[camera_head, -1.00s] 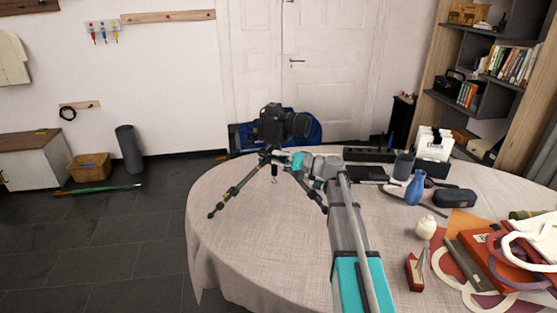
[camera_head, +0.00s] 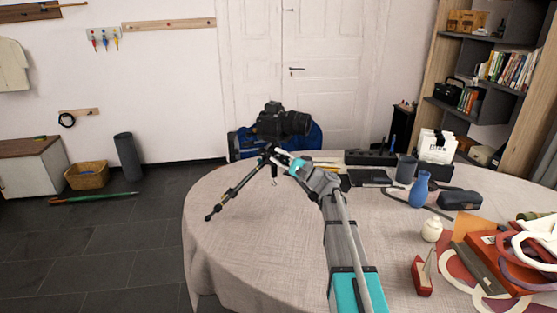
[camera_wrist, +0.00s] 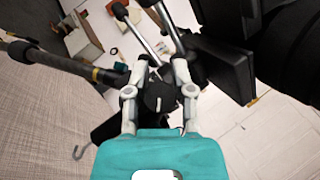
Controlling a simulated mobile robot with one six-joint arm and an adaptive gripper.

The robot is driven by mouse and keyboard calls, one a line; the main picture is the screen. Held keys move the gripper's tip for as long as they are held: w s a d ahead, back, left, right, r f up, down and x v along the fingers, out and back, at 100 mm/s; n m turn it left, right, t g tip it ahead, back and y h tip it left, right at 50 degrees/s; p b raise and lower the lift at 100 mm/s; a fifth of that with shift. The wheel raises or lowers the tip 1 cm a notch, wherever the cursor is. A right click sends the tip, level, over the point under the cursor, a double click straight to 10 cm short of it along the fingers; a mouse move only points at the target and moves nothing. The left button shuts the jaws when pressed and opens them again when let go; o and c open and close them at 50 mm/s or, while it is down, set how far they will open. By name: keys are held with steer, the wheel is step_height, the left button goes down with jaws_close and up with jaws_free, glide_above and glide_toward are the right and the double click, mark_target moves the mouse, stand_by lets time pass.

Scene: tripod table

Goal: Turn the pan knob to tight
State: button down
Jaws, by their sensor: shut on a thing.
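A black camera (camera_head: 280,122) sits on a tripod (camera_head: 240,187) at the table's far left side. In the wrist view the pan knob (camera_wrist: 157,99) is a dark round knob with a short white mark, between the two grey fingers. My gripper (camera_wrist: 160,64) is shut on the pan knob, with a finger on either side. In the head view my gripper (camera_head: 284,160) is at the tripod head, just below the camera, and my wrist partly hides the tripod. The camera's dark body (camera_wrist: 225,65) fills the upper right of the wrist view.
The tripod's legs spread close to my gripper, and a small hook (camera_head: 274,183) hangs beneath the head. The round table (camera_head: 255,240) is clear in front of the tripod.

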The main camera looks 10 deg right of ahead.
steer(key=c, duration=0.8)
jaws_free()
